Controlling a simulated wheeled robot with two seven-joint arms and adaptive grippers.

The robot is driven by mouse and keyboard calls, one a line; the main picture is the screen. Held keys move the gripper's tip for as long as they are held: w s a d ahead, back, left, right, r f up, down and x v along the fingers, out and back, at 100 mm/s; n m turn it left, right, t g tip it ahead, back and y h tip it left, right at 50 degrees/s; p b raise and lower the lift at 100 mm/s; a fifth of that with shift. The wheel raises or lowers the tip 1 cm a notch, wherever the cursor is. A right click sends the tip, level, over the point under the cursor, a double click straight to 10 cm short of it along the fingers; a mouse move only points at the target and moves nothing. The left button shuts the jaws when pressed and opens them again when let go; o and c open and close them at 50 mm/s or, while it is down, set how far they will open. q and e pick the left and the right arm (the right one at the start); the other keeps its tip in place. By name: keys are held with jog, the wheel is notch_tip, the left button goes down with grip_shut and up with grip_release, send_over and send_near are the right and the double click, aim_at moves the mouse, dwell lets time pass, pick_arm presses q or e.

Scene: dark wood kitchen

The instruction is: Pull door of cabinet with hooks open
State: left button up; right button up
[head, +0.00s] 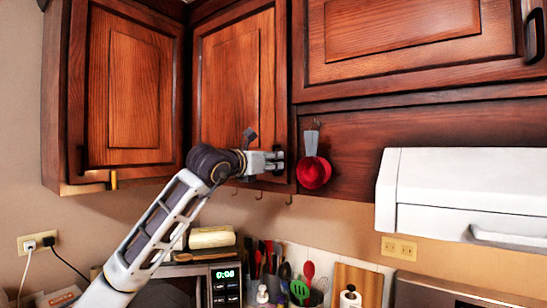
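The cabinet with hooks is the middle upper one, and its brown wood door (232,85) looks closed. Small dark hooks (258,195) hang under its bottom edge. My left arm comes up from the lower left. My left gripper (276,160) is at the lower right edge of this door, where a dark piece, perhaps the handle, shows at its fingertips. The gripper covers most of that spot, so I cannot tell whether its fingers are closed around it. My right gripper is not in view.
Red measuring cups (314,172) hang just right of my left gripper. A white hood (460,195) sticks out further right. Neighbouring cabinets stand left (128,90) and upper right (400,30). Below are a microwave (225,285), utensils and a cutting board (358,284).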

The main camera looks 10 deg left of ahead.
pick_arm(q)
jog(key=shift+x, duration=0.75)
grip_shut()
